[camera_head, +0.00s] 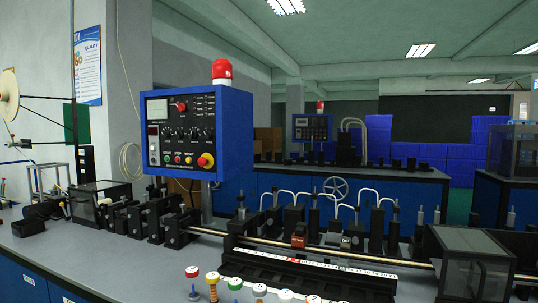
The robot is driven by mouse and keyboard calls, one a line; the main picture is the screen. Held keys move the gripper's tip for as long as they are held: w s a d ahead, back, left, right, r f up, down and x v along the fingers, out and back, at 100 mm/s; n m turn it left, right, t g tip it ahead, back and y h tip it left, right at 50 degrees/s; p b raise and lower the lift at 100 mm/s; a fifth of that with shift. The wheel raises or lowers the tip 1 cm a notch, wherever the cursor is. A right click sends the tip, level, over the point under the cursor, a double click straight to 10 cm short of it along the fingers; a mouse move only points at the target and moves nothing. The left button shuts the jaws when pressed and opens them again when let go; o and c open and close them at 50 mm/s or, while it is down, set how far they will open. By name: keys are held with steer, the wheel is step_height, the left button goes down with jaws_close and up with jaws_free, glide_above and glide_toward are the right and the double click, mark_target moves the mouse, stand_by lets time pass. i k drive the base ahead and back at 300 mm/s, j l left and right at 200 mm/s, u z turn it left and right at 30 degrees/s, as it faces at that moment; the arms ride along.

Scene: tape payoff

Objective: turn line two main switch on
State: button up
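A blue control box (197,138) with a dark front panel stands on a post above the near bench. Its face carries a red knob (181,107) near the top, a row of black knobs (194,133), a row of coloured buttons (178,159) and a red mushroom button on yellow (205,160). A pale switch-like part (153,146) is at its left edge. A second, smaller control box (312,127) stands farther back. The labels are too small to read, so I cannot tell which control is the line two main switch or how it is set. My gripper is not in view.
The near bench (130,262) holds a row of black fixtures, a long rail with a scale (315,267), a clear-sided box (472,262) and several coloured-top pegs in front. A red beacon (222,70) tops the near box. A reel (8,95) is at far left.

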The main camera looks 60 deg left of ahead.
mark_target(182, 106)
steer(key=u, duration=2.25)
steer(key=i+j, duration=0.3)
